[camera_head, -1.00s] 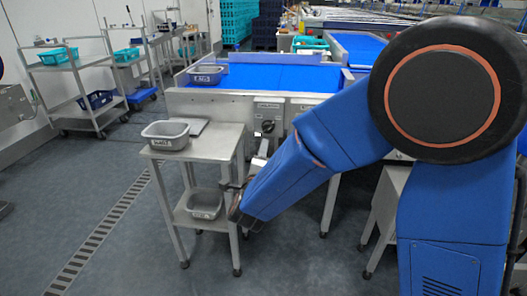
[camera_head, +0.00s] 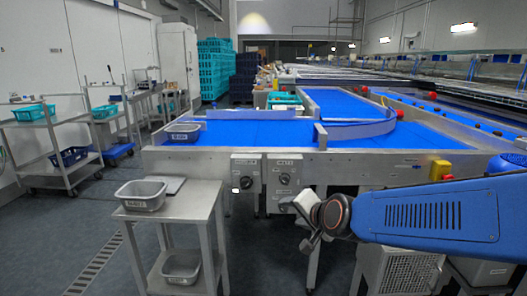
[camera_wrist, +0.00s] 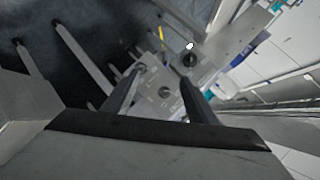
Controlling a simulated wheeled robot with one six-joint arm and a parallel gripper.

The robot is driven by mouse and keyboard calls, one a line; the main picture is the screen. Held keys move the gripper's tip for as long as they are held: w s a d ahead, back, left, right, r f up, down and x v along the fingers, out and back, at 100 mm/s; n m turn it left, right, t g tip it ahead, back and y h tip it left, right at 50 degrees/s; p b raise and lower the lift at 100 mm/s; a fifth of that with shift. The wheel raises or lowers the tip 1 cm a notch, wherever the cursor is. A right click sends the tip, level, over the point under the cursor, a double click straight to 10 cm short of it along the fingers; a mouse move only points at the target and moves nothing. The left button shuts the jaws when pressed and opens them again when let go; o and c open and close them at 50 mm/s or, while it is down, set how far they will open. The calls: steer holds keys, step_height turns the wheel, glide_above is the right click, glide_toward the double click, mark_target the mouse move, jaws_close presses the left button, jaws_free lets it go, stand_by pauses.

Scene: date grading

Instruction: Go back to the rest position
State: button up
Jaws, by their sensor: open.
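My gripper (camera_head: 309,238) is at the end of my blue arm, right of centre in the head view, in front of the conveyor's metal front panel. It is small there and its fingers are hard to make out. In the wrist view my gripper (camera_wrist: 160,72) shows two dark fingers spread apart with nothing between them. Behind them the panel with round knobs shows tilted. No held object is in view.
A steel side table (camera_head: 190,205) stands at front left with a grey bin (camera_head: 142,196) on top and another grey bin (camera_head: 181,268) on its lower shelf. A blue conveyor (camera_head: 250,134) lies behind. A wheeled rack (camera_head: 50,140) stands left. The floor between is clear.

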steer(key=s+d+f+n+g+h, duration=0.2)
steer(key=s+d+n+g, duration=0.1)
steer(key=s+d, duration=0.7)
steer(key=s+d+f+n+g+h, duration=0.2)
steer(key=s+d, duration=0.8)
steer(key=s, duration=0.6)
steer(key=f+n+g, duration=0.1)
steer(key=n, duration=0.1)
steer(key=shift+s+n, duration=0.3)
steer(key=shift+s, duration=0.1)
steer(key=shift+d, duration=0.1)
